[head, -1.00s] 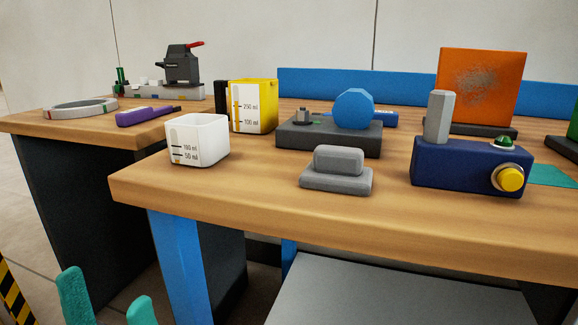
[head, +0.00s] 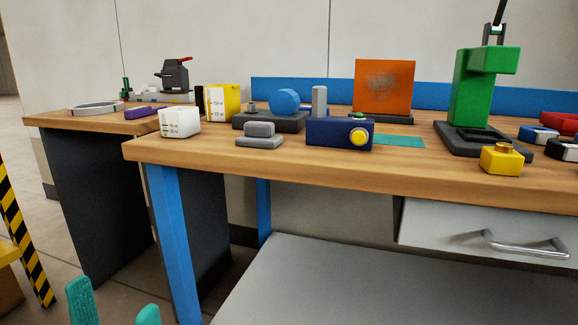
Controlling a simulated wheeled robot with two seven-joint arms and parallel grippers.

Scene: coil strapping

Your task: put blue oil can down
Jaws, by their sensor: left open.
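I cannot make out a blue oil can in this view. My left gripper (head: 114,306) shows at the bottom left as two teal fingertips, wide apart, with nothing visible between them. It is in front of and below the workbench edge, clear of the things on top. My right gripper is out of view. The wooden workbench (head: 300,170) has a blue leg (head: 174,240) and carries a blue faceted round part on a dark base (head: 284,102) and a dark blue box with a yellow button (head: 325,134).
A green press (head: 470,95) and a yellow block (head: 501,158) stand right. A striped post (head: 22,235) is at far left. The bench front has bare strips.

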